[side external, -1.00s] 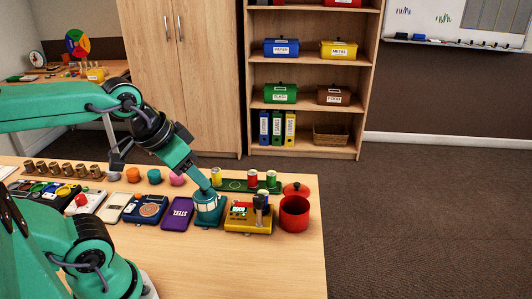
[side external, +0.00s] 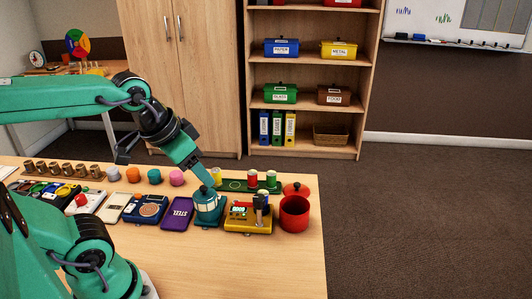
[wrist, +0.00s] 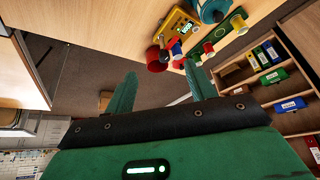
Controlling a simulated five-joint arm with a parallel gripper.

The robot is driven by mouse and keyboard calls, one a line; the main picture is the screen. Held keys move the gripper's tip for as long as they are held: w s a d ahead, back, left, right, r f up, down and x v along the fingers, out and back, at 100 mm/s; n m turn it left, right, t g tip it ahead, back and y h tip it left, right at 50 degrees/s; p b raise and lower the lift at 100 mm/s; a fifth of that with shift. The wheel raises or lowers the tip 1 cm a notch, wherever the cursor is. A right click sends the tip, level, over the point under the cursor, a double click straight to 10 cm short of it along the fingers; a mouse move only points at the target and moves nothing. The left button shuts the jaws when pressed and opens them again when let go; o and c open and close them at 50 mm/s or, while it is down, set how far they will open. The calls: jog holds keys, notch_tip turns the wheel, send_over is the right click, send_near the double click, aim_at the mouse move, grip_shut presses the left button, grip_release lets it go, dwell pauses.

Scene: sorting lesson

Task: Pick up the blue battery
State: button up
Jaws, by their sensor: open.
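My gripper (side external: 208,182) is in the middle of the side view, pointing down and right, above and behind a teal lantern-like object (side external: 208,207). In the wrist view my gripper (wrist: 161,70) has its two green fingers spread apart with nothing between them. I cannot make out the blue battery for certain. A small blue patch (wrist: 172,43) shows near the red pot in the wrist view and may be it. A dark upright piece with a tan top (side external: 260,203) stands at the yellow meter; I cannot tell whether it is a battery.
A green tray (side external: 236,185) holds yellow, red and green cylinders. A yellow meter (side external: 240,219) and a red pot (side external: 294,215) stand at the table's right end. A purple "STEEL" case (side external: 178,213) lies left. The front of the table (side external: 230,265) is clear.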

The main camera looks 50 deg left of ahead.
jog(key=w, duration=0.1)
jog(key=m+g, duration=0.3)
jog(key=g, duration=0.3)
send_over(263, 192)
notch_tip(263, 192, down, 12)
jog(key=shift+a+r, duration=0.15)
jog(key=shift+r, duration=0.05)
jog(key=shift+w+a+f+m+g, duration=0.15)
jog(key=shift+w+f+m+g, duration=0.2)
jog(key=shift+f, duration=0.2)
jog(key=shift+s+f, duration=0.15)
jog(key=shift+f, duration=1.15)
jog(key=shift+f, duration=0.1)
jog(key=shift+s+d+f, duration=0.15)
jog(key=shift+f, duration=1.1)
jog(key=shift+s+d+f, duration=0.15)
jog(key=shift+f, duration=1.05)
